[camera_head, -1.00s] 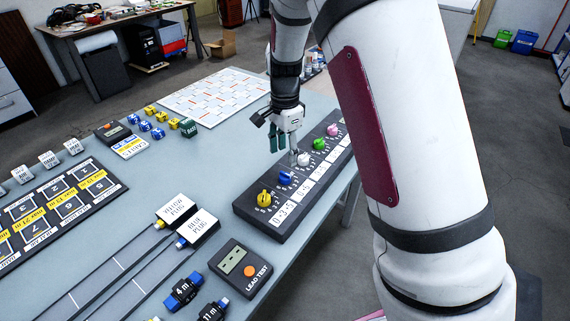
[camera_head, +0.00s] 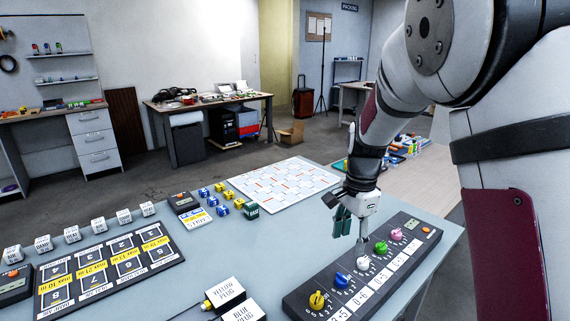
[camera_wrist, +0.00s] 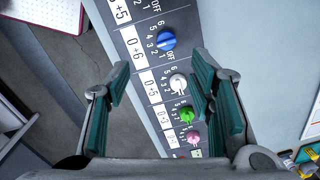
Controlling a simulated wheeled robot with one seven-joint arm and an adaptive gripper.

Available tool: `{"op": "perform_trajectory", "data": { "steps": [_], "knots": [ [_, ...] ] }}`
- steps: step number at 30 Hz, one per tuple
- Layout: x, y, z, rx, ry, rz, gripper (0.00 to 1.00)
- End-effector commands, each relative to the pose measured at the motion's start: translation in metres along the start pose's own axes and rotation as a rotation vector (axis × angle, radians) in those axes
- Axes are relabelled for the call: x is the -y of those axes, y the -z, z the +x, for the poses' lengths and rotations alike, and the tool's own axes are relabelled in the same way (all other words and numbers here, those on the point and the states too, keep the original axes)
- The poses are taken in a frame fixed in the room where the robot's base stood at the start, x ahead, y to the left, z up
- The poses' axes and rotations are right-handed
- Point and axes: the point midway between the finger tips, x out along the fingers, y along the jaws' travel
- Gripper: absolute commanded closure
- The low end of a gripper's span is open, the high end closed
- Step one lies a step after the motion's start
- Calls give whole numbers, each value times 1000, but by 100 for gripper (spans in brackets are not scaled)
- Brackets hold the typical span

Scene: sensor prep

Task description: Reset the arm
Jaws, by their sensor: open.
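My gripper (camera_head: 352,226) hangs over the dark control panel (camera_head: 296,304) near the table's right side. In the wrist view my gripper (camera_wrist: 160,95) is open, its two green-padded fingers apart with nothing held between them. The panel carries a row of knobs: yellow (camera_head: 317,300), blue (camera_head: 342,280), white (camera_head: 363,263), green (camera_head: 381,248) and pink (camera_head: 396,234). The white knob also shows between the fingers in the wrist view (camera_wrist: 178,82). Whether a fingertip touches a knob cannot be told.
A numbered board (camera_head: 110,262) with white blocks lies at the left. Yellow and blue cubes (camera_head: 222,209) and a white patterned sheet (camera_head: 284,184) lie behind. The table middle is clear.

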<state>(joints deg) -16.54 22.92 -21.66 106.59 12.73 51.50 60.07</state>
Motion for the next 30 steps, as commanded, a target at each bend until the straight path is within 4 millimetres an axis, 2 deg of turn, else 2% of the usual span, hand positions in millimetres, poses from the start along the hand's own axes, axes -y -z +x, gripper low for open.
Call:
{"op": "perform_trajectory", "data": {
  "steps": [1,6,15,22,27,30],
  "knots": [
    [-10,-3,-18,9,22,-39,51],
    [-53,-20,-67,26,86,-237,51],
    [-138,-52,-130,-27,185,-610,51],
    [-206,-74,-154,-134,221,-897,51],
    [-250,-87,-158,-231,216,-1084,51],
    [-268,-92,-157,-276,204,-1163,51]
  ]
}}
